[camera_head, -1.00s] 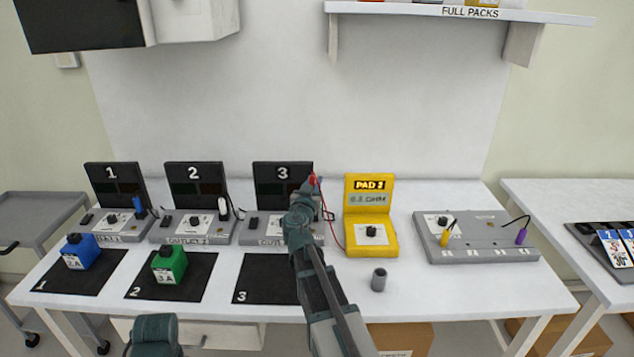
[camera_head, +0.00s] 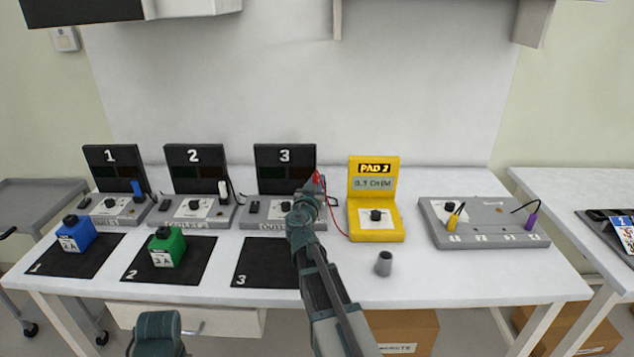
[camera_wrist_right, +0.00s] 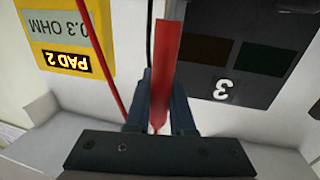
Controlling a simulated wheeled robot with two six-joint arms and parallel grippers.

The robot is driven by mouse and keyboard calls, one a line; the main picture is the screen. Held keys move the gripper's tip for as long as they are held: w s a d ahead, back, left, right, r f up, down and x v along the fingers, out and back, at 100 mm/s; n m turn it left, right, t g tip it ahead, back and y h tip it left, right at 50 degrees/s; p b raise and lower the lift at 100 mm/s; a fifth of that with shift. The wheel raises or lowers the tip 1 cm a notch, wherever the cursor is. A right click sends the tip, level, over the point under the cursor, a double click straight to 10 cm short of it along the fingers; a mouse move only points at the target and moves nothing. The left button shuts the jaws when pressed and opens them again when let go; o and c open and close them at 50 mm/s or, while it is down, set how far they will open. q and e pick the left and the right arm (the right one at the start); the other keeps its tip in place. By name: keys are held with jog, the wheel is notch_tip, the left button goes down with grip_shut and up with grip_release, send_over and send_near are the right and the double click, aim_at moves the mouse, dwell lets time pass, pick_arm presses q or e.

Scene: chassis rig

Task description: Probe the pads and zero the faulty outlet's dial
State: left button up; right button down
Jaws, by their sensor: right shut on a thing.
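My right gripper (camera_head: 312,186) is shut on the red probe (camera_wrist_right: 166,60), over the right side of outlet 3 (camera_head: 283,167); the arm hides part of that outlet, so I cannot tell whether the tip touches a pad. A red lead runs to the yellow meter (camera_head: 376,220), which reads PAD 2 and 0.3 OHM in the right wrist view (camera_wrist_right: 68,37). Outlet 1 (camera_head: 113,165) and outlet 2 (camera_head: 194,165) stand to the left, each with a dial and dark display. My left gripper is not in view; only a part of my left arm shows at the bottom.
A blue block (camera_head: 75,233) and a green block (camera_head: 167,246) sit on black mats 1 and 2; the visible part of mat 3 (camera_head: 265,263) is empty. A grey cup (camera_head: 384,263) stands before the meter. A grey panel (camera_head: 485,236) with yellow and purple plugs is at right.

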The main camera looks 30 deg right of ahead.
jog(key=shift+f+b, duration=0.55)
dwell(1.9)
notch_tip(320, 180, up, 7)
jog(key=p, duration=0.7)
dwell(2.0)
